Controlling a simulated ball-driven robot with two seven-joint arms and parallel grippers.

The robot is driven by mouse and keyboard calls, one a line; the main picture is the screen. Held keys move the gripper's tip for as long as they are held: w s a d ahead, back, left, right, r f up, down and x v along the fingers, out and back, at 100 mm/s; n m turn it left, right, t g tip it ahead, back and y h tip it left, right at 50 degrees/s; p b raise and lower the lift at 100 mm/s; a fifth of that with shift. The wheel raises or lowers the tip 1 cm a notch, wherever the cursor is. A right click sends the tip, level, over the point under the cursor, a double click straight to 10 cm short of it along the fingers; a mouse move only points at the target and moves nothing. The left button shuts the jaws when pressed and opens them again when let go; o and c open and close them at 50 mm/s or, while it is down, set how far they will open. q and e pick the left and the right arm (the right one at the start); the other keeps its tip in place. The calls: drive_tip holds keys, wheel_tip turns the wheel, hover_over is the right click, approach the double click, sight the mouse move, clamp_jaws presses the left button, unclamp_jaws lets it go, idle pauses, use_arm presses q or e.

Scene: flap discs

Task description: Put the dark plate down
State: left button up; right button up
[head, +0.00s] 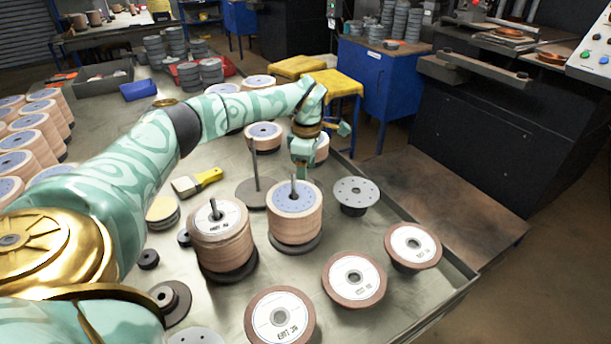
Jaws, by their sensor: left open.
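My left gripper (302,165) points down, open, just behind the top of a spindle that carries a stack of tan discs with a blue-grey top (294,200). No plate shows between its fingers, though the fingertips are small here. A grey plate with holes (356,190) lies to the right of that stack, on a dark round piece. A dark round plate with a hub (171,303) lies at the lower left of the table. A bare post stands on a dark round base (252,193) behind the stacks. I cannot tell which is the dark plate. My right gripper is out of view.
Another spindle stack (220,240) stands close to the left. Labelled flap discs (354,280) lie along the front right. A yellow-handled brush (197,182) lies behind. The table has a raised rim (455,275) at right. Many disc stacks (30,130) crowd the far left.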

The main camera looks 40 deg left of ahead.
use_arm(q)
wheel_tip(320, 180, up, 8)
drive_tip(key=p, duration=0.2)
drive_tip(key=shift+r, duration=0.2)
